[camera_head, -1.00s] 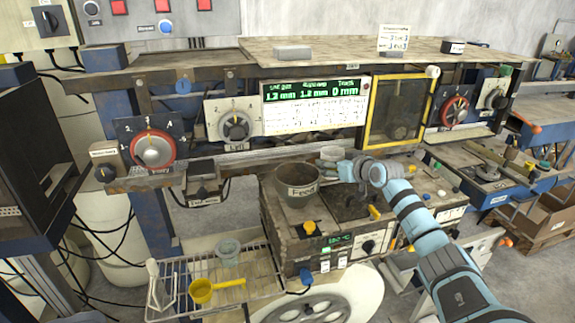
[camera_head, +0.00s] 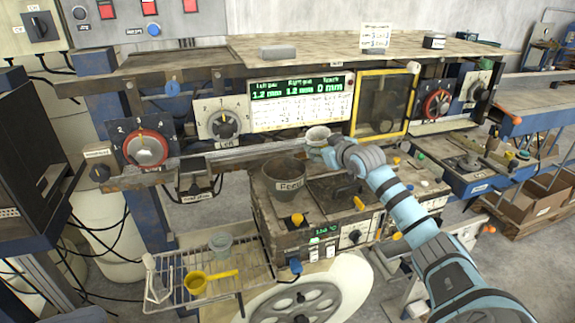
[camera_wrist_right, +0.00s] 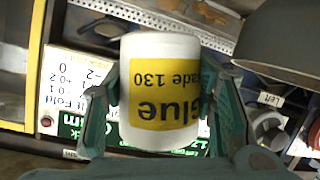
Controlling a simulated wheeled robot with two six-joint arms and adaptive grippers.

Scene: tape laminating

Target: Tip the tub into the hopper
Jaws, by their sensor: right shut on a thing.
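The tub (camera_head: 317,136) is in my right gripper (camera_head: 331,146), just right of and above the hopper in the head view. The right wrist view shows the white tub (camera_wrist_right: 185,55) with a yellow glue label, its print upside down in that picture, between the two fingers of my right gripper (camera_wrist_right: 165,108). The hopper (camera_head: 282,180) is a dark grey round pot marked "Feed" on top of the machine. A dark rounded body at the upper right of the right wrist view looks like the hopper (camera_wrist_right: 290,45). The tub's contents cannot be made out. My left gripper is not in view.
A horizontal beam (camera_head: 245,155) runs behind the hopper, below a display panel (camera_head: 300,103). A yellow-framed window (camera_head: 383,102) stands behind my right arm. A wire rack (camera_head: 175,262) at lower left holds a yellow scoop (camera_head: 198,282) and a grey cup (camera_head: 219,245).

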